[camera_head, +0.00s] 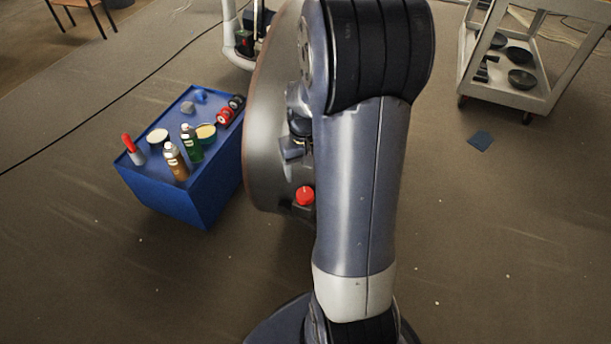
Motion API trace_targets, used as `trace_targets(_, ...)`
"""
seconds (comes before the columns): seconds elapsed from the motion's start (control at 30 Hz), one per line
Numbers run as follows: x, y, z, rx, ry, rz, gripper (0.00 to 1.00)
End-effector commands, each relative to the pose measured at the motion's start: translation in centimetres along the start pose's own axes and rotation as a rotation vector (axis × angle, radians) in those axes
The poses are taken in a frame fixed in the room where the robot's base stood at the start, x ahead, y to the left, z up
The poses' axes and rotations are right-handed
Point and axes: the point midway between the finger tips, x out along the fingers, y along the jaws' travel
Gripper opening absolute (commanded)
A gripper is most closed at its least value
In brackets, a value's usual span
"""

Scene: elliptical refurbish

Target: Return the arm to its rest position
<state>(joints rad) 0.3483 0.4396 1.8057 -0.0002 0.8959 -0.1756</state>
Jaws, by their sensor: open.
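My arm stands upright in the middle of the camera view, with a grey-blue link, a white band low down and a black ribbed joint at the top. The arm runs out of the top of the picture.
A blue box (190,205) at left holds spray cans (176,162), red-topped items and tins. A light-framed cart (545,100) with dark round pieces stands at upper right. A small blue piece (480,140) lies on the floor. Floor at lower right is clear.

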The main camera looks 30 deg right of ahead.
Motion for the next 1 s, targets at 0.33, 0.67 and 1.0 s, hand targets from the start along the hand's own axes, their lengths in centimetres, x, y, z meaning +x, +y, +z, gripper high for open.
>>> trace_targets(0.33,-0.9,0.0,0.0,0.000,0.000,0.000,0.68)
trace_targets(0.67,1.1,0.0,0.1,0.000,-0.004,-0.001,0.68)
trace_targets(1.0,7.5,0.0,0.1,0.001,-0.005,-0.001,0.68)
